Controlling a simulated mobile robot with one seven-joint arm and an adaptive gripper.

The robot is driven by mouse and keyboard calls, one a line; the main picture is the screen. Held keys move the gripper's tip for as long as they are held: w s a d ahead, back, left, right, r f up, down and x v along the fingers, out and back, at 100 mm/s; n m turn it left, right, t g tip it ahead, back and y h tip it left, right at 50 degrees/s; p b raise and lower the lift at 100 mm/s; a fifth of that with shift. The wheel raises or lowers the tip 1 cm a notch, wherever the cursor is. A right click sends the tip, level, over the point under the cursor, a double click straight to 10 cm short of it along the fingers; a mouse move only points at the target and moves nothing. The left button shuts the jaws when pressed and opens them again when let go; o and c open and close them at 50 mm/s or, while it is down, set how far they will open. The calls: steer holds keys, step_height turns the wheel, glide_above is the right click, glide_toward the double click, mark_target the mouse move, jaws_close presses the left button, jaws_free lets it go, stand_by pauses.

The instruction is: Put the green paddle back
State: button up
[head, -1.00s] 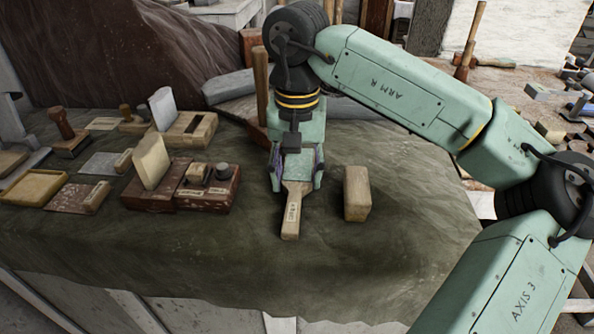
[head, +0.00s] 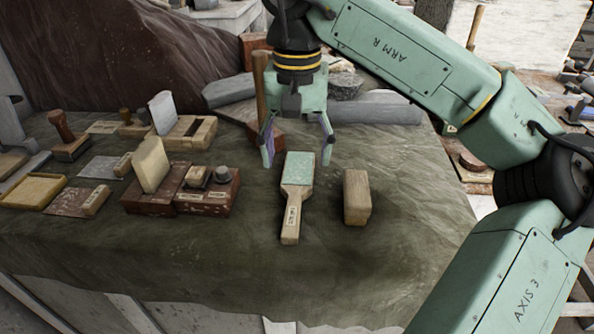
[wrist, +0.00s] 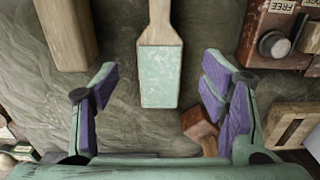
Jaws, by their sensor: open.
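The green paddle (head: 299,170) lies flat on the cloth-covered table, its wooden handle pointing toward the front edge and its green face up. It also shows in the wrist view (wrist: 159,77), with the green end toward my gripper. My gripper (head: 297,156) is open and empty, raised above and behind the green end of the paddle. In the wrist view my gripper (wrist: 160,92) has its purple-padded fingers spread wide on either side of the paddle's green end, touching nothing that I can see.
A wooden block (head: 356,197) stands just right of the paddle. Left are a dark red box (head: 207,198) with knobs, a holder with an upright cream slab (head: 151,163), a yellow tray (head: 34,190) and stamps. A mallet (head: 262,95) stands behind my gripper. The front cloth is clear.

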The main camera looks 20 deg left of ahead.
mark_target(297, 180)
step_height(297, 180, up, 6)
steer(key=shift+r, duration=0.25)
